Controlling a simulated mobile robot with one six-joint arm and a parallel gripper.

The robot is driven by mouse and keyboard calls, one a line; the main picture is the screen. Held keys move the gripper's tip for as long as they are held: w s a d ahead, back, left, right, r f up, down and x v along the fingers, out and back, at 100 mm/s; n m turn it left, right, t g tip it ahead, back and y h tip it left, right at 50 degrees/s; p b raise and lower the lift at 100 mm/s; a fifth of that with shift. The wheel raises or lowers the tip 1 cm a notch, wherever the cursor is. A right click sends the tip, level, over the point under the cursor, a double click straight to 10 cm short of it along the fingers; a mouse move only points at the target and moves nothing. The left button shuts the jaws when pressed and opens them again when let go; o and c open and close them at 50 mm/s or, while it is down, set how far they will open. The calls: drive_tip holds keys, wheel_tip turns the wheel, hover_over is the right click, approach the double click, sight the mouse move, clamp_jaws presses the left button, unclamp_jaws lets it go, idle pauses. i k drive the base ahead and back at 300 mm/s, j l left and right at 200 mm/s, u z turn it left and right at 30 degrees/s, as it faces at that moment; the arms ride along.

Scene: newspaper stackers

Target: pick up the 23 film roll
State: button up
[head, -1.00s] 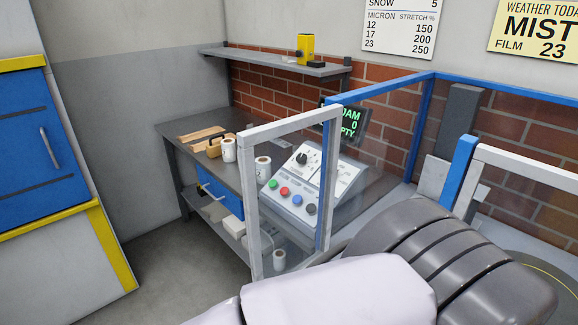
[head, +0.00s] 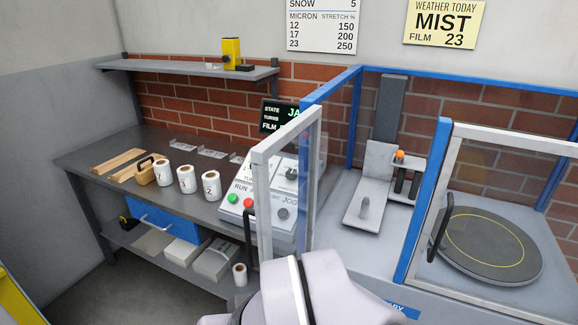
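Three white film rolls stand upright in a row on the grey bench: a left one (head: 163,172), a middle one (head: 187,180) and a right one (head: 211,186). Each has a small dark label mark, too small to read surely, so I cannot tell which is the 23 roll. A fourth similar white roll (head: 240,274) stands on the shelf under the bench. My arm shows at the bottom centre, in front of the wrapping machine. My gripper is not in view.
A control panel (head: 252,192) and a framed clear door (head: 262,205) stand right of the rolls. The weather sign (head: 446,24) reads MIST, FILM 23.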

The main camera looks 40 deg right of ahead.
sight(186, 176)
drive_tip(key=z, duration=0.3)
drive_tip(key=i+j+z, duration=0.15)
drive_tip(key=j, duration=0.25)
drive_tip(key=i+j+z, duration=0.15)
drive_tip(key=j, duration=0.25)
drive_tip(key=i+j+z, duration=0.2)
drive_tip(key=j, duration=0.2)
drive_tip(key=j+z, duration=0.15)
drive_tip(key=j, duration=0.25)
drive_tip(key=i+j+z, duration=0.15)
drive_tip(key=j, duration=0.3)
drive_tip(key=i+j+z, duration=0.45)
drive_tip(key=i, duration=0.25)
drive_tip(key=i+j+z, duration=0.5)
drive_tip(key=i, duration=0.2)
